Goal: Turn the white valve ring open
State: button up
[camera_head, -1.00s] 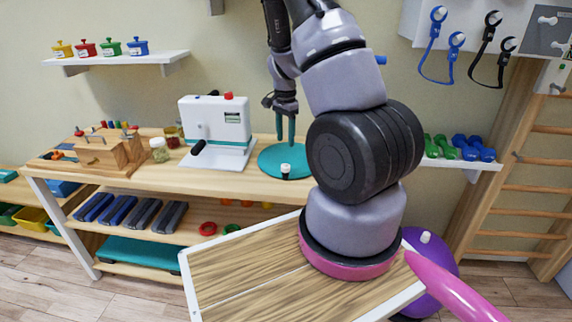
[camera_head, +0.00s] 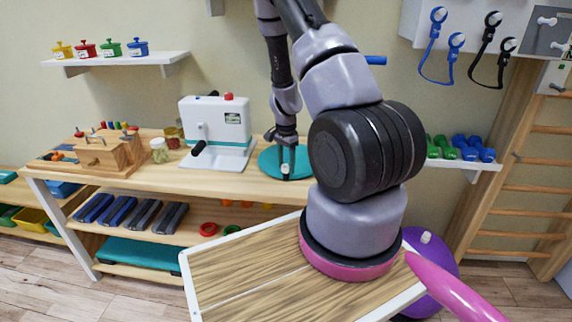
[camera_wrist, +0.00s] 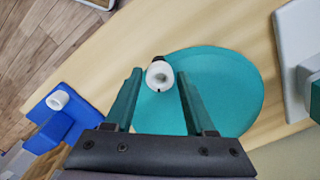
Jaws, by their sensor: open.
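The white valve ring (camera_wrist: 159,76) shows in the wrist view as a round white piece with a hollow, dark-marked centre. It stands at the near edge of a round teal mat (camera_wrist: 235,85) on the wooden bench. In the head view the ring (camera_head: 285,169) is small and partly covered by my gripper (camera_head: 286,172). In the wrist view my gripper (camera_wrist: 159,73) is open, with one teal finger on each side of the ring. A gap shows beside each finger; I cannot tell how far down the tips reach.
A white machine with a black handle (camera_head: 217,130) stands just left of the mat. A blue block (camera_wrist: 62,122) with another white ring (camera_wrist: 57,100) shows left in the wrist view. A wooden peg board (camera_head: 105,150) and jars (camera_head: 159,150) stand further left.

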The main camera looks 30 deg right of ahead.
grip_shut()
jog(key=shift+n, duration=2.9)
grip_release()
jog(key=shift+r, duration=0.15)
